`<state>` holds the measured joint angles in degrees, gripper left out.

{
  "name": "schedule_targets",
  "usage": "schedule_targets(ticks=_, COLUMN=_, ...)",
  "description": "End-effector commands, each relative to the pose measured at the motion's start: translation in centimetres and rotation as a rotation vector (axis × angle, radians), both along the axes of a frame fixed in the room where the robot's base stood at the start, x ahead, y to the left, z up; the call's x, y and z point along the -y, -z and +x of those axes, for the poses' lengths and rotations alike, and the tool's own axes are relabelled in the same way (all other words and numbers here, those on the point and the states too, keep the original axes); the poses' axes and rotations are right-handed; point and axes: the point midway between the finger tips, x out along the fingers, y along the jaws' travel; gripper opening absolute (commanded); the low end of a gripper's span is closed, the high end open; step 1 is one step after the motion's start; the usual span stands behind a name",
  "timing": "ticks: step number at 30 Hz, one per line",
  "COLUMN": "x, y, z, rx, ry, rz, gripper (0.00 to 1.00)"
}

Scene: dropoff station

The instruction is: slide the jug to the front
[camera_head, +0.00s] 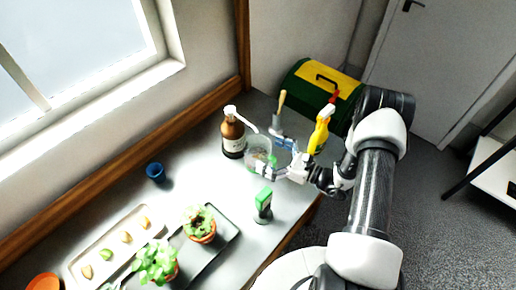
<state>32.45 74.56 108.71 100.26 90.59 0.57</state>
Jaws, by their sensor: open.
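The jug (256,148) looks like a clear, see-through vessel standing on the light table (205,165), just right of a brown bottle. My gripper (267,157) is open at the jug's right side. One finger is at the jug's near side and the other toward its far side. I cannot tell whether the fingers touch it. The gripper hides part of the jug's right side, and its handle is not clear.
The brown bottle (233,140) is close on the left. A yellow spray bottle (319,135) and a brush in a holder (277,121) stand behind. A blue cup (155,172), potted plants (201,228) and a tray (83,256) are left.

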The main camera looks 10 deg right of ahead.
Motion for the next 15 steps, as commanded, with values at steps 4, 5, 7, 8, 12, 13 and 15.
schedule_targets(ticks=4, x=-1.8, y=0.1, z=1.6, rx=0.002, ry=-0.003, rz=-0.001, gripper=1.0)
schedule_targets(ticks=5, x=-2.1, y=0.1, z=1.8, rx=0.002, ry=-0.003, rz=-0.001, gripper=1.0)
schedule_targets(ticks=7, x=-2.6, y=0.0, z=2.3, rx=0.001, ry=-0.002, rz=-0.001, gripper=1.0)
schedule_targets(ticks=8, x=-2.7, y=0.0, z=2.4, rx=0.0, ry=-0.001, rz=0.0, gripper=1.0)
schedule_targets(ticks=12, x=-3.1, y=0.0, z=2.8, rx=0.0, ry=-0.001, rz=0.0, gripper=1.0)
schedule_targets(ticks=13, x=-3.2, y=0.0, z=2.9, rx=0.0, ry=0.0, rz=0.0, gripper=1.0)
schedule_targets(ticks=15, x=-3.2, y=0.0, z=2.9, rx=0.0, ry=0.001, rz=0.0, gripper=1.0)
